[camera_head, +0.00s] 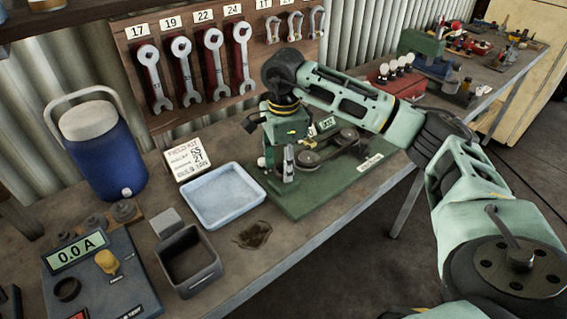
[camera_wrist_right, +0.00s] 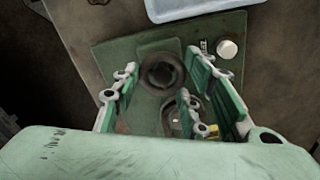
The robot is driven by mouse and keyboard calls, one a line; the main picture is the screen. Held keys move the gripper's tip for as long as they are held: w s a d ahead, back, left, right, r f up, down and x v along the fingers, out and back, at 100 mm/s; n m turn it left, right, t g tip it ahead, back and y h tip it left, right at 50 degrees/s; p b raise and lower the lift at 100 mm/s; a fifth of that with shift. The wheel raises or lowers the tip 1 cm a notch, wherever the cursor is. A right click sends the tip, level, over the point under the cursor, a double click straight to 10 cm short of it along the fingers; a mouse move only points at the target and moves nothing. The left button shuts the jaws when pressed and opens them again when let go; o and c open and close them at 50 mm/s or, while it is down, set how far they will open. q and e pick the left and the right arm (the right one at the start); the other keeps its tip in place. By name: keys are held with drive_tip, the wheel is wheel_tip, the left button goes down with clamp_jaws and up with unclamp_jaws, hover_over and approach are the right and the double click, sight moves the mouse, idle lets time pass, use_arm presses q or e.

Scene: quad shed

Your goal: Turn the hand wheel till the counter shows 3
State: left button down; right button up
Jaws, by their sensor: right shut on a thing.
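The green machine base (camera_head: 312,203) stands on the bench in the head view, with dark round pulleys (camera_head: 345,138) on its right part. My right gripper (camera_head: 287,172) points down over its left part. In the right wrist view, my right gripper (camera_wrist_right: 158,92) has its fingers on either side of a dark round hand wheel (camera_wrist_right: 162,72), shut on it. The exact contact is hard to see. In the head view the fingers mostly hide this wheel. A small pale panel (camera_head: 326,124) behind the gripper is too small to read as a counter. My left gripper is out of view.
A pale blue tray (camera_head: 222,198) lies left of the base, with a grey bin (camera_head: 188,262) before it. A blue jug (camera_head: 105,150) and a meter box (camera_head: 95,268) are further left. Wrenches (camera_head: 182,70) hang behind. A white knob (camera_wrist_right: 227,48) stands near the wheel.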

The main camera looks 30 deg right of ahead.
drive_tip(key=o, duration=1)
drive_tip(key=shift+s, duration=0.15)
drive_tip(key=shift+o, duration=0.5)
wheel_tip(320, 180, up, 12)
